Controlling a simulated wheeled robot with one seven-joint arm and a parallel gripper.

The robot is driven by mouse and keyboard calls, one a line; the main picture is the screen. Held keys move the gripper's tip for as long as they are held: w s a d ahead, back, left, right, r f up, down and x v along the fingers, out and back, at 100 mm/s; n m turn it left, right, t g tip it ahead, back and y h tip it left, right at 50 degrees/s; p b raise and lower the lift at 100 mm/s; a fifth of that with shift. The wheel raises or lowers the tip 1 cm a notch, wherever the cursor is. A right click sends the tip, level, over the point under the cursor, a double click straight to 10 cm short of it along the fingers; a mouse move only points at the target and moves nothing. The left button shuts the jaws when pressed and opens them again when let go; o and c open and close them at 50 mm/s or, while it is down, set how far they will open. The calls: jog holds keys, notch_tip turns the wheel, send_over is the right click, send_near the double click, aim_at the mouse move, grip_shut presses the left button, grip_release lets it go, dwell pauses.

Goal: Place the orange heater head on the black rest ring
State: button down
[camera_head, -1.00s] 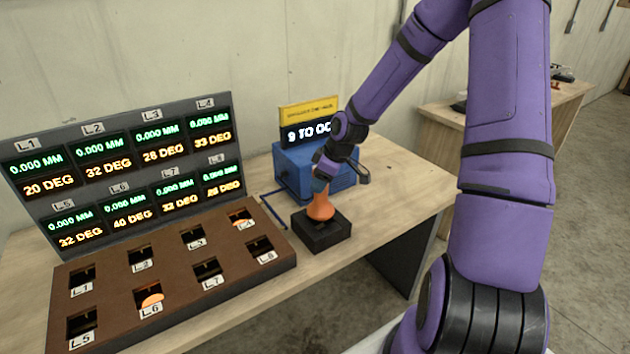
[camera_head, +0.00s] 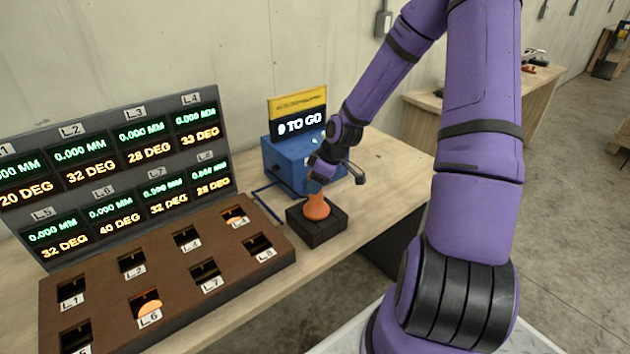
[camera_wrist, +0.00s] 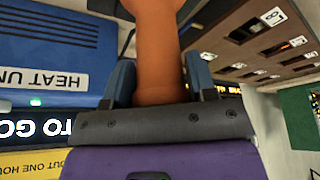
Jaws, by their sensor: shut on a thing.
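The orange heater head (camera_head: 317,208) stands on or just over the black block (camera_head: 326,228) with the rest ring at the table's front; the ring itself is hidden by the head. My gripper (camera_head: 319,180) is above it, shut on the head's upper part. In the wrist view the orange head (camera_wrist: 158,50) sits between my two blue-grey fingers (camera_wrist: 158,82). I cannot tell whether the head's base touches the block.
A blue heat unit (camera_head: 285,162) with a "0 TO GO" sign (camera_head: 299,124) stands behind. A brown socket box (camera_head: 165,270) and a readout panel (camera_head: 110,165) are at left, with orange showing in L4 and L6. Table at right (camera_head: 385,175) is clear.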

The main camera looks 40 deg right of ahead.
jog(key=shift+c, duration=2.2)
grip_release()
jog(key=shift+r, duration=0.1)
jog(key=v, duration=1.2)
jog(key=s+a+r+m+h, duration=0.5)
jog(key=s+a+r, duration=0.5)
jog(key=a+r, duration=0.3)
jog(key=s+a+r+m+t+y, duration=0.1)
jog(key=s+a+r+m+y, duration=0.1)
jog(key=s+r, duration=0.7)
jog(key=shift+s+a+m+t, duration=0.4)
jog(key=shift+s+a+m, duration=0.15)
jog(key=shift+s, duration=1.45)
jog(key=shift+r, duration=0.1)
